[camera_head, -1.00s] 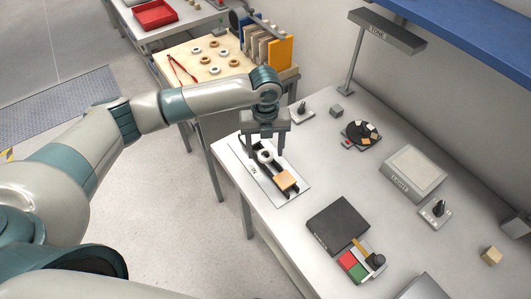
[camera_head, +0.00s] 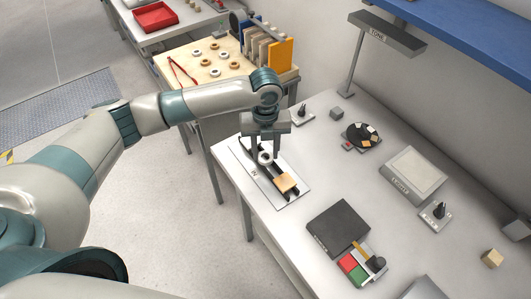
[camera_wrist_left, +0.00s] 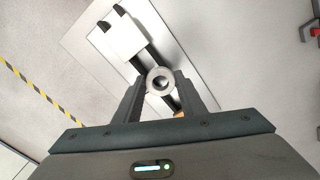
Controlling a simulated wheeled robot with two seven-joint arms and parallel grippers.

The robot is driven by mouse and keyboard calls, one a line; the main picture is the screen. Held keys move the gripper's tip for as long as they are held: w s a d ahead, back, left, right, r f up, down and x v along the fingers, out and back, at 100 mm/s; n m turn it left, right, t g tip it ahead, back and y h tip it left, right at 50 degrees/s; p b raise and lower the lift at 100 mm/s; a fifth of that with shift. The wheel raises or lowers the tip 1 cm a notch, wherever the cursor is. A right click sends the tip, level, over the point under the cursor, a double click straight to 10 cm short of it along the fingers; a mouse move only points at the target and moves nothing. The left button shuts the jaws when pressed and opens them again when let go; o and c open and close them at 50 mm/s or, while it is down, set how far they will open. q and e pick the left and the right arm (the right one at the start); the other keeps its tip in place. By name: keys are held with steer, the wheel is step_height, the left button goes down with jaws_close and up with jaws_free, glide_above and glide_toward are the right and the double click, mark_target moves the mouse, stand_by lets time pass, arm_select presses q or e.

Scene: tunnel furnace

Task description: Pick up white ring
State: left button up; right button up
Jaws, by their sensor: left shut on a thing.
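The white ring (camera_head: 265,157) is between the fingertips of my left gripper (camera_head: 266,152), above the black rail fixture on a white plate (camera_head: 296,197) at the near-left corner of the table. In the left wrist view, the ring (camera_wrist_left: 160,79) sits between the two fingertips of my left gripper (camera_wrist_left: 159,88), which are shut on it. Whether the ring still touches the fixture, I cannot tell. A tan block (camera_head: 286,182) sits on the fixture's near end. My right gripper is not in view.
A grey box (camera_head: 413,173), a black pad (camera_head: 338,226) and a round black dish (camera_head: 362,136) with small pieces stand on the table (camera_head: 372,104). A wooden board (camera_head: 180,56) with several rings lies beyond. A lamp (camera_head: 388,30) overhangs the back.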

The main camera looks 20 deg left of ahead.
arm_select(q)
steer(key=shift+r+b, duration=0.35)
steer(key=shift+r, duration=0.2)
step_height(320, 180, up, 2)
steer(key=shift+w+r+b, duration=0.1)
steer(key=shift+r+b, duration=0.1)
steer(key=shift+b, duration=0.4)
steer(key=w+d+r+b, duration=0.1)
steer(key=d+r+b, duration=0.3)
steer(key=d+r, duration=0.3)
steer(key=d, duration=0.4)
steer(key=shift+w+d+r, duration=0.2)
steer(key=shift+w+d, duration=0.1)
steer(key=shift+w, duration=0.05)
